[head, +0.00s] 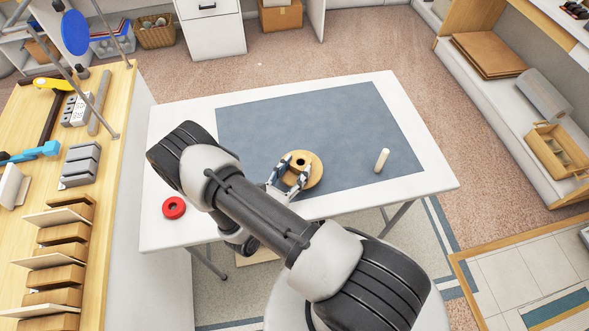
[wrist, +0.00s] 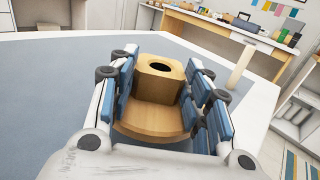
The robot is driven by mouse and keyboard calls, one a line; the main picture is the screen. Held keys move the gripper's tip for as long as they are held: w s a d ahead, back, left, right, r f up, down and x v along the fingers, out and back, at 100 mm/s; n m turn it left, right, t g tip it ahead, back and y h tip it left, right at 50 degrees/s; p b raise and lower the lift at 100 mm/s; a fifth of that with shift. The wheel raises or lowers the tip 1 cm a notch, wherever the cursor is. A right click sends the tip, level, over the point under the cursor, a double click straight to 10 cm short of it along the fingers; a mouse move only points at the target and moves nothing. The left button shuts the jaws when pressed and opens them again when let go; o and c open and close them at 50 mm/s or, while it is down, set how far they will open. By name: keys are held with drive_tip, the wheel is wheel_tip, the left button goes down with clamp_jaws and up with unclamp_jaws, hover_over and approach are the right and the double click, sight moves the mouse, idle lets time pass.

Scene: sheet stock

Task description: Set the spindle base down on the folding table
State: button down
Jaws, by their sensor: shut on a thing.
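The spindle base (head: 313,171) is a round tan wooden disc with a raised block that has a dark hole in its top. My gripper (head: 293,174) is shut on it, over the front part of the folding table (head: 190,130). In the wrist view the block of the spindle base (wrist: 153,88) sits between the blue finger pads, with the disc below it, and it looks about upright. I cannot tell whether its underside touches the table. The folding table has a white top with a blue-grey mat (head: 270,125) on it.
A pale wooden peg (head: 382,160) stands on the mat at the right. A red ring (head: 174,208) lies on the table's white left part. The back of the mat is clear. A crowded workbench (head: 105,150) stands at the left, and shelving (head: 500,125) at the right.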

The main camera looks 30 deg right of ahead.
sight(294, 176)
idle(0.5)
drive_tip(key=shift+f+b, duration=0.45)
drive_tip(key=shift+b, duration=0.1)
drive_tip(key=shift+f, duration=0.15)
drive_tip(key=shift+f+b, duration=0.55)
drive_tip(key=shift+b, duration=0.05)
idle(0.4)
drive_tip(key=shift+f+b, duration=0.65)
drive_tip(key=c, duration=1.2)
unclamp_jaws()
drive_tip(key=o, duration=0.4)
drive_tip(key=shift+f, duration=0.1)
